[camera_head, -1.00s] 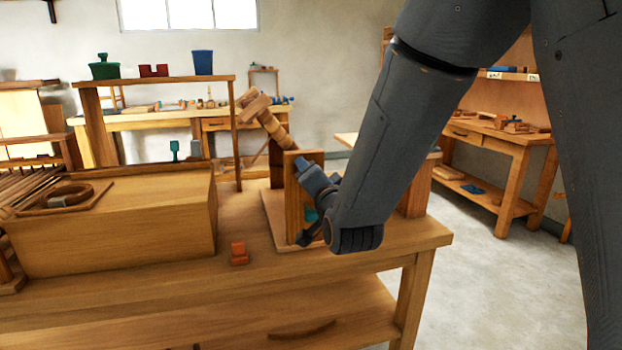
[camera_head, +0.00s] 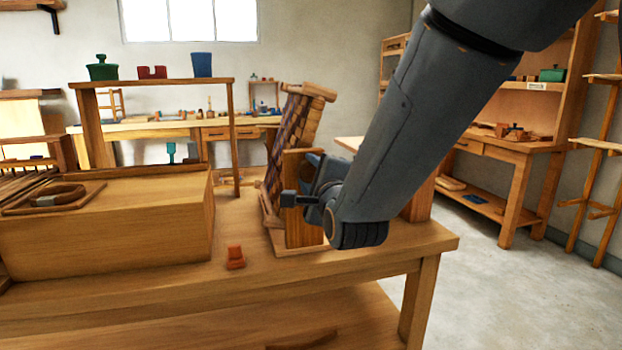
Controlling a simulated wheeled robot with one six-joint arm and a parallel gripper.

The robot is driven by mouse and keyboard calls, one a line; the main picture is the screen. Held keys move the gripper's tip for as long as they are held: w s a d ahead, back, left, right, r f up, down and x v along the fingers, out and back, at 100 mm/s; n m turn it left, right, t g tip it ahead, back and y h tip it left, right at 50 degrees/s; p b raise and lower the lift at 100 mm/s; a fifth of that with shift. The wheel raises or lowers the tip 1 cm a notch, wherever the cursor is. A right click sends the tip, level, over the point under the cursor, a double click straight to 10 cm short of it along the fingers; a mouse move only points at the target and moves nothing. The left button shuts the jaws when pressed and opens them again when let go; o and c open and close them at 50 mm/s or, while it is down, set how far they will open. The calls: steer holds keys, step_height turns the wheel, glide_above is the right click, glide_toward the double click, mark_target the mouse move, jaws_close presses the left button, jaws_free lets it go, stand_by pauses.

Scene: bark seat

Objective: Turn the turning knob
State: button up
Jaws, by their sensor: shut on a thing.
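A wooden stand (camera_head: 302,236) with an upright post is at the right part of the workbench. A tilted frame with a dark woven seat (camera_head: 291,135) rises behind the post, its woven face now partly showing. My gripper (camera_head: 307,192) is at the upper part of the post's near side, rolled so that one dark finger points left across the post. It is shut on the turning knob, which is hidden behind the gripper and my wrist.
A small orange-brown block (camera_head: 235,257) lies on the workbench (camera_head: 360,252) left of the stand. A large wooden box (camera_head: 110,225) fills the bench's left side. A raised shelf (camera_head: 150,83) stands behind it. The front bench strip is mostly clear.

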steer(key=m+b, duration=0.2)
steer(key=m, duration=0.2)
steer(key=shift+f+m, duration=0.1)
steer(key=shift+m, duration=0.2)
steer(key=m+b, duration=0.3)
steer(key=shift+m, duration=0.3)
steer(key=m+b, duration=0.2)
steer(key=shift+m, duration=0.3)
steer(key=m+b, duration=0.3)
steer(key=b, duration=0.1)
steer(key=shift+b, duration=0.4)
steer(key=shift+m, duration=0.4)
steer(key=o, duration=1.1)
steer(key=shift+c, duration=0.2)
